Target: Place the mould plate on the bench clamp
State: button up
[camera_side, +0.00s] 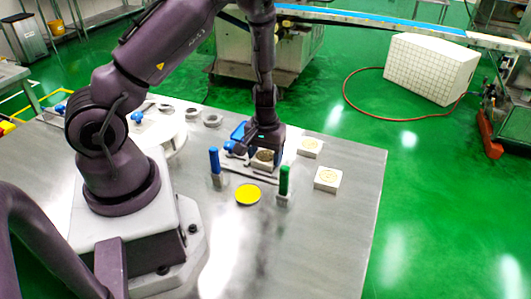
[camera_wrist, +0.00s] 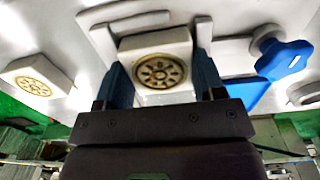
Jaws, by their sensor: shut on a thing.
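A white square mould plate with a round, dark-patterned gold disc (camera_wrist: 158,75) is between the blue fingers of my gripper (camera_wrist: 160,82), which is shut on it. In the side view the held plate (camera_side: 264,157) shows below my gripper (camera_side: 265,150), over the bench clamp. The bench clamp has a pale grey base (camera_wrist: 232,52) and a blue star knob (camera_wrist: 285,60); the knob also shows in the side view (camera_side: 231,146). I cannot tell whether the plate touches the clamp; its underside is hidden.
Two more mould plates lie to the right, one farther (camera_side: 310,147) and one nearer (camera_side: 327,178). A blue-handled tool (camera_side: 215,165) and a green-handled tool (camera_side: 284,182) stand upright nearby, with a yellow disc (camera_side: 248,195) between them. The bench's front right (camera_side: 330,240) is clear.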

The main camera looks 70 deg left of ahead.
aim_at(265, 155)
jog(key=shift+w+f, duration=0.1)
jog(key=shift+f, duration=0.45)
jog(key=o, duration=0.9)
jog(key=shift+o, duration=1.1)
notch_tip(265, 155, up, 14)
